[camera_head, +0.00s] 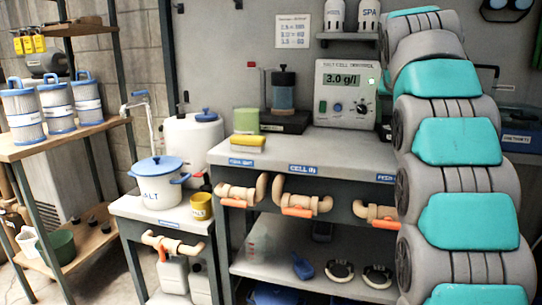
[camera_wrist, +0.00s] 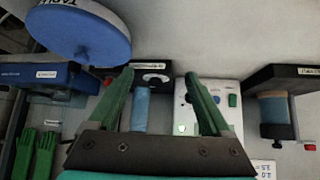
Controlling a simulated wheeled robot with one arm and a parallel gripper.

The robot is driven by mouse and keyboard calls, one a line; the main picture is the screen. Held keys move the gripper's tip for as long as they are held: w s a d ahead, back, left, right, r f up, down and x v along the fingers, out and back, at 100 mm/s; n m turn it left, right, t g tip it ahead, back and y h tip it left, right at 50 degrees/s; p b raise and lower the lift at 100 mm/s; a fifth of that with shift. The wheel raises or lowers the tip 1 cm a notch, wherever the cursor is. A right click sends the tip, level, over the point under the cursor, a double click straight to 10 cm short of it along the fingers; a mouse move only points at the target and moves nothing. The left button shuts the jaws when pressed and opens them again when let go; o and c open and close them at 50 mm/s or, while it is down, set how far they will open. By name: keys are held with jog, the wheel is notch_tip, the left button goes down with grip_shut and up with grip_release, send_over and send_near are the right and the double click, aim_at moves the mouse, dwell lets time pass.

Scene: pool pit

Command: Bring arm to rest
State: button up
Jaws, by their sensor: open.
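My gripper (camera_wrist: 158,74) shows in the wrist view with two green fingers spread apart, open and with nothing held. A blue cylinder (camera_wrist: 141,113) appears between the fingers, beyond them. The white control box (camera_wrist: 222,118) shows behind and beside the right finger.
The bench (camera_head: 340,147) carries the salt cell control box (camera_head: 345,93), a yellow sponge (camera_head: 249,148) and a dark stand (camera_head: 285,118). A lidded pot (camera_head: 161,190) stands on a lower table. Filter cartridges (camera_head: 56,106) stand at left.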

jog(key=s+a+f+n+g+y, duration=0.1)
jog(key=s+a+f+g, duration=0.2)
jog(key=s+f, duration=0.9)
jog(key=s+a+f+n+g+y, duration=0.1)
jog(key=s+a+f+n+g, duration=0.1)
jog(key=s+a+f, duration=0.5)
jog(key=s+a+f+n+g+y, duration=0.2)
jog(key=s+a+f+g, duration=0.2)
jog(key=s+f, duration=1.3)
jog(key=s+a, duration=0.2)
jog(key=s, duration=1)
jog(key=shift+s, duration=0.25)
